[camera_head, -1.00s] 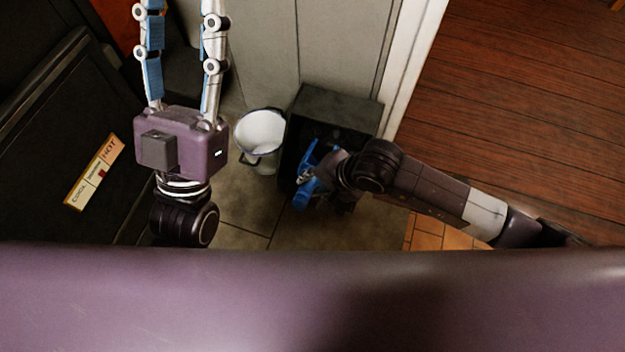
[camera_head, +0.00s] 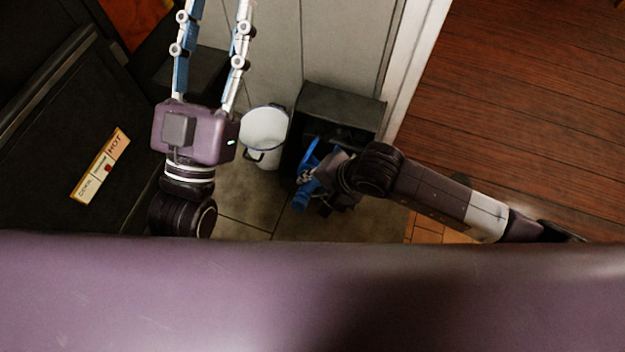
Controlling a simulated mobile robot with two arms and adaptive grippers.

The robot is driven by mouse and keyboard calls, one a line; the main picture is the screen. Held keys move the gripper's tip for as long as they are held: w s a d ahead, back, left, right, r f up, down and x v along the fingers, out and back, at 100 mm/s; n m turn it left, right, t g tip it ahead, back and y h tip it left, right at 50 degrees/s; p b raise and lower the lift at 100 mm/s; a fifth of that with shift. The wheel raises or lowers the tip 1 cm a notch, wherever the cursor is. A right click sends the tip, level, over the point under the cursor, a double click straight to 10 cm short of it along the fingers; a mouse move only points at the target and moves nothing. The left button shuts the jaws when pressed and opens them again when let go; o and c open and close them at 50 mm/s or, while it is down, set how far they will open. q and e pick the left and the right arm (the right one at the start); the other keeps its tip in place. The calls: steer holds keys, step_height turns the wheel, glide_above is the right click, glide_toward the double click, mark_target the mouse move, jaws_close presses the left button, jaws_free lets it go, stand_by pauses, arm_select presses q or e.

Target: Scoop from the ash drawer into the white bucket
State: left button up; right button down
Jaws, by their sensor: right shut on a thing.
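The white bucket (camera_head: 264,128) with a dark rim and handle stands on the tiled floor beside the grey panels. My left gripper (camera_head: 214,18) is left of the bucket. Its two long fingers are spread apart and empty where visible, with the tips cut off by the top edge.
A dark stove-like front (camera_head: 60,150) with a COOL-to-HOT label (camera_head: 100,166) fills the left. Grey panels (camera_head: 330,40) stand behind the bucket and box. Bare floor tiles (camera_head: 245,195) lie in front of the bucket. A wooden plank floor (camera_head: 530,100) lies to the right.

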steer(key=shift+s+a+r+p, duration=0.2)
steer(key=shift+s+r+p, duration=0.2)
steer(key=shift+r, duration=0.1)
arm_select(q)
steer(key=w+f+g+y, duration=0.1)
steer(key=w+f+g, duration=0.2)
steer(key=f, duration=0.3)
arm_select(e)
steer(key=shift+s+a+r, duration=0.1)
steer(key=shift+s+r, duration=0.15)
steer(key=shift+s, duration=0.1)
